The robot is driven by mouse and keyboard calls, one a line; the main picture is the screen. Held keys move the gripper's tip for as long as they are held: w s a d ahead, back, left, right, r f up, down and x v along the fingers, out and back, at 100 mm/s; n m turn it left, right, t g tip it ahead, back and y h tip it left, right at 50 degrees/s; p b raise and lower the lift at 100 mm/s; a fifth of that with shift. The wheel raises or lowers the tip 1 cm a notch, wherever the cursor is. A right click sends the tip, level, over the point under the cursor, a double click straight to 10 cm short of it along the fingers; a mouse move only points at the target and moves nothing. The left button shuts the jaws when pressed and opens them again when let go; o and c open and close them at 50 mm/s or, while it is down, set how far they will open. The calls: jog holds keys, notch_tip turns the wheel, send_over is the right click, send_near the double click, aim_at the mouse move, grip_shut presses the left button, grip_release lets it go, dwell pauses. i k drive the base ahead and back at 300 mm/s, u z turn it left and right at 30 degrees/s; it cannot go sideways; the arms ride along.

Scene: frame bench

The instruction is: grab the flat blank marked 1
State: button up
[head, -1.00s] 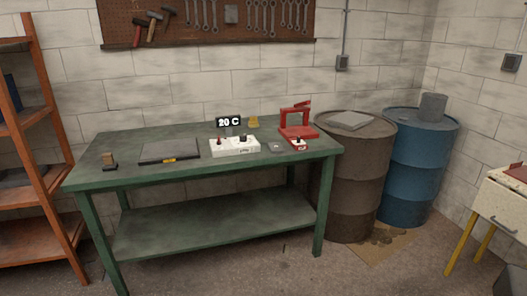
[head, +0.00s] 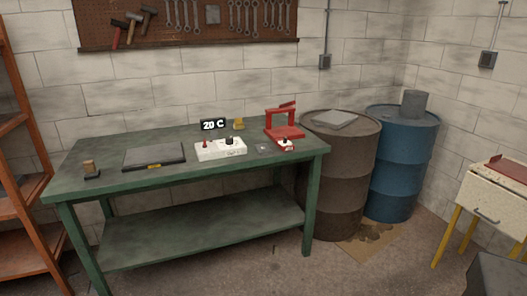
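I cannot make out a mark 1 on anything, so I cannot tell which thing is the flat blank. A small flat grey piece (head: 262,148) lies on the green bench (head: 110,170), between the white control box and the red press. A larger flat grey piece (head: 335,120) lies on top of the brown barrel (head: 340,185). A dark flat plate (head: 154,155) with a yellow label lies on the left half of the bench. My gripper is not in view.
An orange shelf (head: 15,150) stands left, a blue barrel (head: 400,165) and yellow-legged cabinet (head: 492,205) right.

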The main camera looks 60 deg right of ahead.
aim_at(262, 149)
jog(key=z, duration=0.05)
jog(key=i, duration=1.9)
jog(key=u, duration=0.95)
jog(key=k, duration=0.1)
jog(key=z, duration=2.7)
jog(key=k, duration=0.55)
jog(key=z, duration=0.05)
